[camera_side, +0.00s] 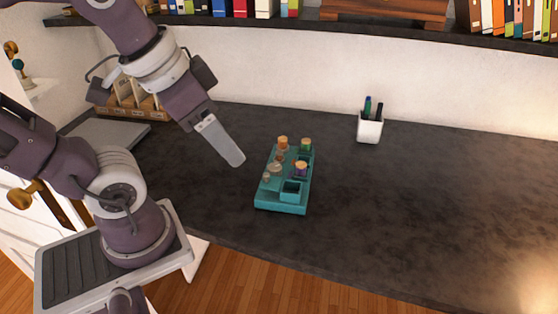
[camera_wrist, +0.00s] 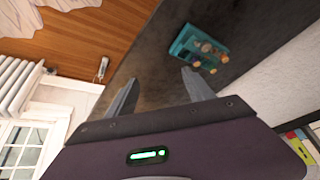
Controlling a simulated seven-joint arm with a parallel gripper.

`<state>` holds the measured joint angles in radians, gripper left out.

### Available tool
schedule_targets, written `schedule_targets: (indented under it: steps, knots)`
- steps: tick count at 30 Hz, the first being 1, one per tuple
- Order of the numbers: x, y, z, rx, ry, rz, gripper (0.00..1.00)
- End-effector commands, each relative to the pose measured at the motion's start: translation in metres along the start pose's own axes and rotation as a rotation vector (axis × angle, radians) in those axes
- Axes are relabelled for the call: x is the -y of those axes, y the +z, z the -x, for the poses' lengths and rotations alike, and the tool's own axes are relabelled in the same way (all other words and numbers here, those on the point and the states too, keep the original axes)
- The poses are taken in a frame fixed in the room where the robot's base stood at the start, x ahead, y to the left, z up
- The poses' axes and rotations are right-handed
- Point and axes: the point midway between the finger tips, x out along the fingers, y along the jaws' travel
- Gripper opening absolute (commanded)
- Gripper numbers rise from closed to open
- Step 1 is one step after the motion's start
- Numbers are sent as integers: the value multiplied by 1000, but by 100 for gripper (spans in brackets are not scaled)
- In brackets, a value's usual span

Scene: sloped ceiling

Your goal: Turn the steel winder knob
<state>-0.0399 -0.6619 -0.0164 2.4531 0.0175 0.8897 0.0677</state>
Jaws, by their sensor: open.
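A teal base (camera_side: 281,207) stands on the dark worktop, with several small orange, green, purple and metallic knobs or spools on it and a square teal recess at its front. A small greyish metallic piece (camera_side: 275,167) sits on its left part; it may be the steel winder knob, but it is too small to be sure. The teal base also shows beyond my fingers in the wrist view (camera_wrist: 181,44). My gripper (camera_side: 238,163) is above the worktop, left of the base and apart from it. In the wrist view my gripper (camera_wrist: 158,82) is open, with nothing between its fingers.
A white cup (camera_side: 369,131) with pens stands behind and right of the base. A wooden rack (camera_side: 137,107) and a grey flat panel (camera_side: 105,133) are at the left back. A shelf of books (camera_side: 265,22) runs above the worktop. The worktop's right side is clear.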

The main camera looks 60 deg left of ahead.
Motion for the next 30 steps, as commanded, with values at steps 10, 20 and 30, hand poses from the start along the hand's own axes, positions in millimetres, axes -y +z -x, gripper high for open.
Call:
schedule_targets:
  steps: [10, 20, 30]
  knots:
    - [119, -111, -157, 355, 23, -533, 61]
    - [193, -90, -293, 408, 235, -784, 61]
    - [190, -64, -346, 409, 243, -792, 61]
